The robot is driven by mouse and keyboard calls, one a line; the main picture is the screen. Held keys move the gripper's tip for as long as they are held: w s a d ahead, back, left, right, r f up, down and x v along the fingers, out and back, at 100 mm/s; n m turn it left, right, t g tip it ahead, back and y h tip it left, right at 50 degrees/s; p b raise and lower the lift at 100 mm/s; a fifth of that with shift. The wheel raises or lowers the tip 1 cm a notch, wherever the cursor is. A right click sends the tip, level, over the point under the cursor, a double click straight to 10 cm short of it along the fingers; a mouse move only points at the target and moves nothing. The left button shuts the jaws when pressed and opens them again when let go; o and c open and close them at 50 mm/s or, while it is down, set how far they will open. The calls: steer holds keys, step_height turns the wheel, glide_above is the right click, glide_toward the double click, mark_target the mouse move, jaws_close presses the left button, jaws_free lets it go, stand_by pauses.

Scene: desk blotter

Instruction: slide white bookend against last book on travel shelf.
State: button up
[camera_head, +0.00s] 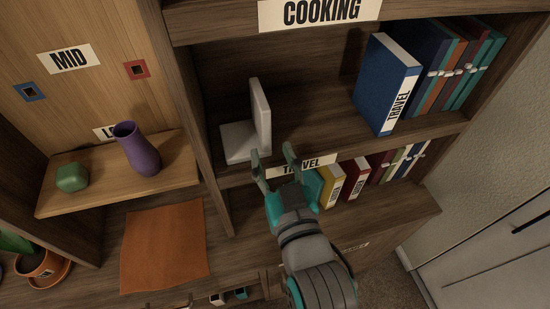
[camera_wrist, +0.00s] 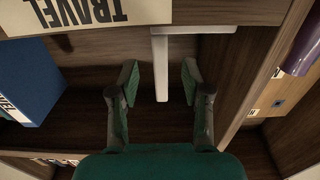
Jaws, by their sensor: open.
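The white L-shaped bookend (camera_head: 261,115) stands upright at the left of the shelf bearing the TRAVEL label (camera_head: 320,163). Its base extends left from the upright plate. The blue TRAVEL book (camera_head: 385,85) is the leftmost in the row on that shelf, with a wide gap between it and the bookend. My gripper (camera_head: 274,160) is open and empty at the shelf's front edge, just in front of the bookend. In the wrist view, the bookend (camera_wrist: 161,70) shows edge-on in line with the space between my open fingers (camera_wrist: 160,82); the blue book (camera_wrist: 32,80) is at the left.
Several books (camera_head: 455,65) stand right of the blue book, and another row (camera_head: 350,178) stands on the level below. A wooden divider (camera_head: 185,90) rises left of the bookend. A purple vase (camera_head: 137,148) and a green object (camera_head: 72,177) stand on a side ledge.

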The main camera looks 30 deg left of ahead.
mark_target(259, 120)
steer(key=x, duration=1)
steer(key=shift+w+a, duration=0.1)
jaws_close()
